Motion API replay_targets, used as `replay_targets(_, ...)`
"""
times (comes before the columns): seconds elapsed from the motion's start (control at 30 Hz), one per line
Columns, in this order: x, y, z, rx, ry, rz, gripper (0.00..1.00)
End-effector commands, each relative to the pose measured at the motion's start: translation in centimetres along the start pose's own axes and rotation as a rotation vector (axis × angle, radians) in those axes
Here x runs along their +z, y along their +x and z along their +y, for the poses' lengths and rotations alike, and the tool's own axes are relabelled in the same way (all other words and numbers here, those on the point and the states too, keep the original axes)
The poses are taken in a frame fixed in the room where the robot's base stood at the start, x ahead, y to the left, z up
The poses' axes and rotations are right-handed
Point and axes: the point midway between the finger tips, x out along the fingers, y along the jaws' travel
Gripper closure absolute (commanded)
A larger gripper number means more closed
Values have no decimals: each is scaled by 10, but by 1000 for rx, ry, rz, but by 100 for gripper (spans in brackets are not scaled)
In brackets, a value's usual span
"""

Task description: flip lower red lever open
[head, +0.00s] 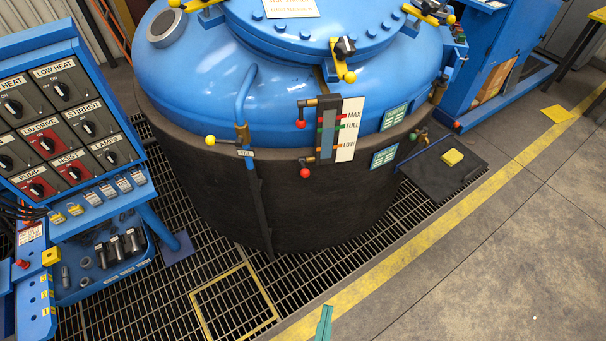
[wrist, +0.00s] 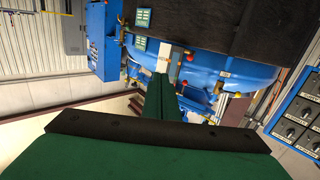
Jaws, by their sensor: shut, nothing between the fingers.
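The lower red lever (head: 305,173) shows as a red ball knob at the foot of the sight gauge (head: 327,130) on the furnace's front. A second red knob (head: 300,124) sits above it, beside the gauge's upper part. In the wrist view the scene is upside down; a red knob (wrist: 190,57) shows small beside the pale gauge plate. My gripper (wrist: 163,80) is shut and empty, its green fingers together and pointing toward the gauge area. In the head view only a teal tip of my gripper (head: 324,320) shows at the bottom edge, well apart from the lever.
The blue-lidded furnace (head: 200,70) stands in a floor grating. A yellow-knobbed lever (head: 210,140) is left of the gauge. A control panel (head: 70,115) stands at the left. A dark plate (head: 440,175) lies right of the furnace. The concrete floor at the right is mostly clear.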

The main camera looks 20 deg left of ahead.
Motion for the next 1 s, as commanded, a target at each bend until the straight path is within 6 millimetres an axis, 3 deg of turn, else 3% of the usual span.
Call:
replay_targets(0.03, -1, 19, -3, -22, -10, 43, 100)
replay_targets(0.27, -7, 96, -22, -136, -40, 196, 100)
replay_targets(0.6, -31, 214, -66, -325, -81, 343, 100)
replay_targets(0.8, -46, 263, -88, -404, -96, 375, 100)
replay_targets(1.0, -53, 283, -97, -435, -102, 381, 100)
